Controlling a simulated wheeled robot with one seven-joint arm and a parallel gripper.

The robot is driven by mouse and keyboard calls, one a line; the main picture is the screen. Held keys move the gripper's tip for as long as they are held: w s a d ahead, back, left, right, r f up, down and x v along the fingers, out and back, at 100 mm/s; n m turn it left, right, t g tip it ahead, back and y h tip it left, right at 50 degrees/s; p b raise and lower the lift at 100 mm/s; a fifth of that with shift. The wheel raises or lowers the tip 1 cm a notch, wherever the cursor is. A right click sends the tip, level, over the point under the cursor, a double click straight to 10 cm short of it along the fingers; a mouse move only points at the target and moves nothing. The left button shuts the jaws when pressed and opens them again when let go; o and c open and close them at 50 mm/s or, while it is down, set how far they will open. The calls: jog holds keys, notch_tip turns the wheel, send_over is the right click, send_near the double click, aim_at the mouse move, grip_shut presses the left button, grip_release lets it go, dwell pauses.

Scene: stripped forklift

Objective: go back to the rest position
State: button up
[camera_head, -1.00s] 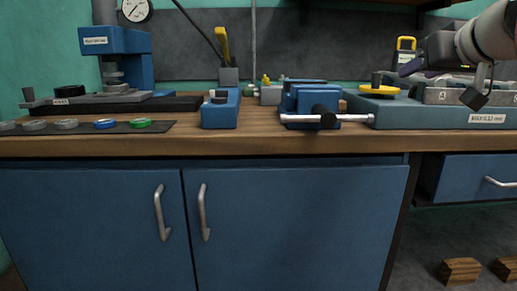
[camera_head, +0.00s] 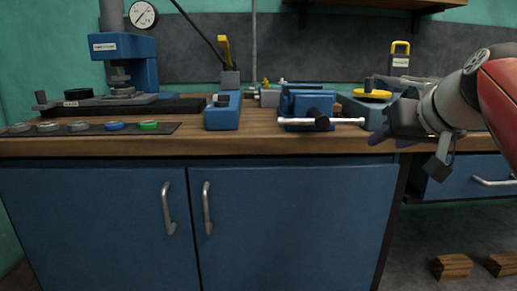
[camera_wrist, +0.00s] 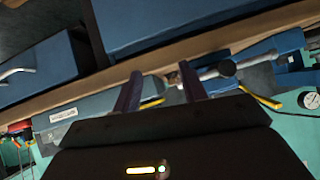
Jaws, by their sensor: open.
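My gripper (camera_head: 380,136) is at the right of the head view, in front of the right part of the workbench, at about the height of its front edge. In the wrist view its two dark purple fingers (camera_wrist: 160,72) stand apart with nothing between them. It is open and empty. The vise (camera_head: 308,104), blue with a silver handle bar, is left of my gripper on the bench. No marked rest position shows.
The wooden bench (camera_head: 250,145) has a press (camera_head: 122,60) at the left and coloured rings on a dark mat (camera_head: 172,127). Blue cabinet doors (camera_head: 290,220) are below. Wooden blocks (camera_head: 453,266) lie on the floor at lower right. The floor in front of the doors is not visible.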

jog(key=s+a+f+g+p, duration=0.1)
jog(key=s+a+f, duration=0.3)
jog(key=s+f, duration=0.4)
jog(key=s+a+f+g+h+p, duration=0.1)
jog(key=s+a+f+g, duration=0.3)
jog(key=s+f, duration=0.5)
notch_tip(320, 180, down, 8)
jog(key=shift+a+r+h+p, duration=0.2)
jog(key=shift+a+h+p, duration=0.1)
jog(key=shift+p, duration=0.3)
